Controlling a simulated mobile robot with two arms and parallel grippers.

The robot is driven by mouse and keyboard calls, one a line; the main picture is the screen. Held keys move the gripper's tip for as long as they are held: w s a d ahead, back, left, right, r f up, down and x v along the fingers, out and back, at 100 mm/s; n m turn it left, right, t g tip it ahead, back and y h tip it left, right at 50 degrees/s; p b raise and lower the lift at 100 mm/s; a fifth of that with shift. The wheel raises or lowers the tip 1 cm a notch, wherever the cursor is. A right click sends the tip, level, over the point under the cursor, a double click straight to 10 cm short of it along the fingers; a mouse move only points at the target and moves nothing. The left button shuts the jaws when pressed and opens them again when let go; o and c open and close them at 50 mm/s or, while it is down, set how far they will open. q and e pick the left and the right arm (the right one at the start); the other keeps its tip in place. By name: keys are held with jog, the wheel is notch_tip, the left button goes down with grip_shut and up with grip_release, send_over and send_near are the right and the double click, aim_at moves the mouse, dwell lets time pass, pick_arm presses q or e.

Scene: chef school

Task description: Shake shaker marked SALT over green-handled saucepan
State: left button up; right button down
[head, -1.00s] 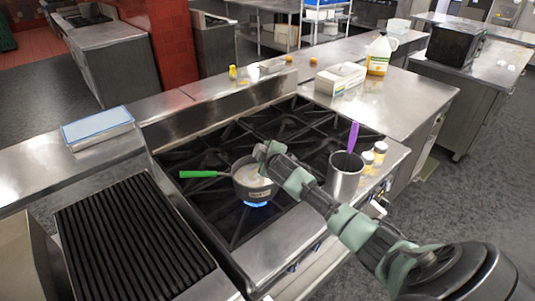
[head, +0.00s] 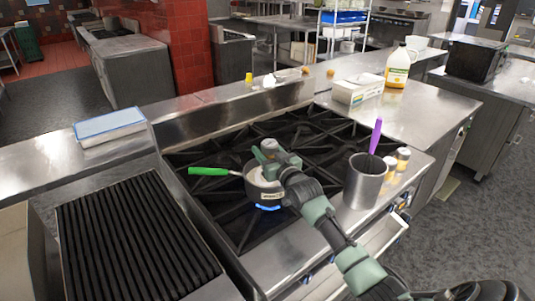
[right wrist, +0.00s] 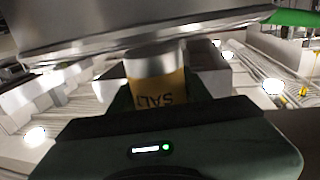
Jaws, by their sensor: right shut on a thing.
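The green-handled saucepan (head: 262,190) stands on the cooktop over a blue flame, its green handle (head: 208,171) pointing left and pale contents inside. In the right wrist view, the saucepan (right wrist: 90,38) fills the top, with part of its green handle (right wrist: 292,18) at the right. My right gripper (head: 268,152) is over the saucepan and shut on the salt shaker (right wrist: 158,92). The shaker's SALT lettering reads upside down in the wrist view, and its metal end points toward the pan. In the head view the gripper mostly hides the shaker. My left gripper is not in view.
Two other shakers (head: 402,158) stand beside a metal canister (head: 365,181) with a purple-handled utensil (head: 376,136), right of the burners. A ribbed grill (head: 135,240) is at left. A white box (head: 358,90) and a jug (head: 399,68) stand on the back-right counter.

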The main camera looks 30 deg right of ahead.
jog(key=shift+r, duration=0.1)
notch_tip(320, 180, up, 4)
jog(key=p, duration=0.4)
jog(key=shift+r, duration=0.1)
jog(key=shift+f, duration=0.25)
